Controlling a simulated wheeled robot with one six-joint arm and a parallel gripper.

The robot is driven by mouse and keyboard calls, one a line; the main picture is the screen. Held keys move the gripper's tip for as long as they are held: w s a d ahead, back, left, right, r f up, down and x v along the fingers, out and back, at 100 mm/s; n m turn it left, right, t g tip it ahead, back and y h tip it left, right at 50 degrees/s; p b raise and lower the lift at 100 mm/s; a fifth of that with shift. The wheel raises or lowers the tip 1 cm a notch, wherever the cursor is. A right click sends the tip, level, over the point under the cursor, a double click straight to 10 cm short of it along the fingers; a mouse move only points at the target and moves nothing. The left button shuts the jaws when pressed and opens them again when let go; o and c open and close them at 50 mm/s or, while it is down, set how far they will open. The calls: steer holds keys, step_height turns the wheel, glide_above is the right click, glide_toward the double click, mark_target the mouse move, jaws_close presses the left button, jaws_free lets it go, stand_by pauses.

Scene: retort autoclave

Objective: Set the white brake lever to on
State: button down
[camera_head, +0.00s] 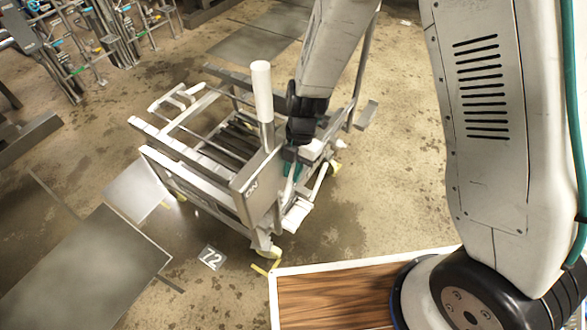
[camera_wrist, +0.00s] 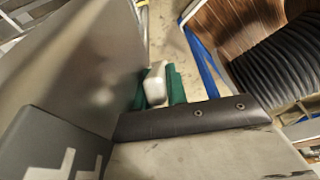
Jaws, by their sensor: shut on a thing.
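A metal cart (camera_head: 190,148) stands on the floor. A plate (camera_head: 262,190) marked "ON" is at its near right corner. My gripper (camera_head: 291,168), with green fingertips, is down beside the right side of this plate. In the wrist view my gripper (camera_wrist: 158,88) is shut on a small white piece, which looks like the white brake lever (camera_wrist: 155,80). Its tip shows between the green fingers; the rest of it is hidden. In the head view my gripper and the plate hide the held part.
A thick white upright post (camera_head: 262,92) rises beside the plate, close to my arm. A wood-topped surface with a white rim (camera_head: 330,266) is at the bottom. A floor marker "72" (camera_head: 212,257) lies before the cart. Open floor lies right of the cart.

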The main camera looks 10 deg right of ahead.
steer(key=c, duration=1.4)
jaws_free()
steer(key=shift+v, duration=3.95)
